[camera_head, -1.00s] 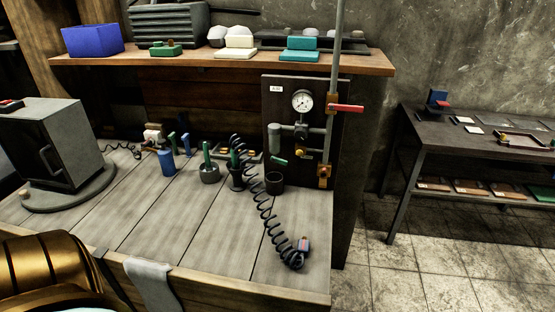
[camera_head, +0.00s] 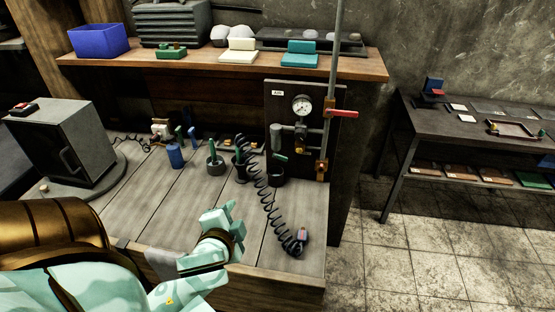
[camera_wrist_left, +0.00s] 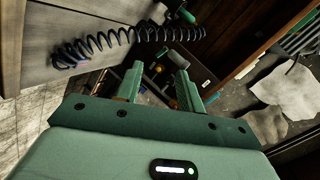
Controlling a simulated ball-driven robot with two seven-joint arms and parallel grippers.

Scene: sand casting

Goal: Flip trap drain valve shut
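The air panel (camera_head: 317,92) stands upright at the back right of the bench. Its grey trap (camera_head: 275,137) hangs left of the pipe. A small green lever (camera_head: 280,157), which looks like the trap drain valve's handle, sits just under the trap, above a black cup (camera_head: 277,177). It lies slightly tilted. My left gripper (camera_head: 221,212) is over the front of the bench, nearer than the panel and lower left of the lever, touching nothing visible. In the left wrist view its fingers (camera_wrist_left: 160,74) are apart and empty. My right gripper is not in view.
A coiled black hose (camera_head: 264,190) hangs down between my left gripper and the panel, ending at a nozzle (camera_head: 301,236). A red lever (camera_head: 342,113) juts from the pipe. The bench middle is clear.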

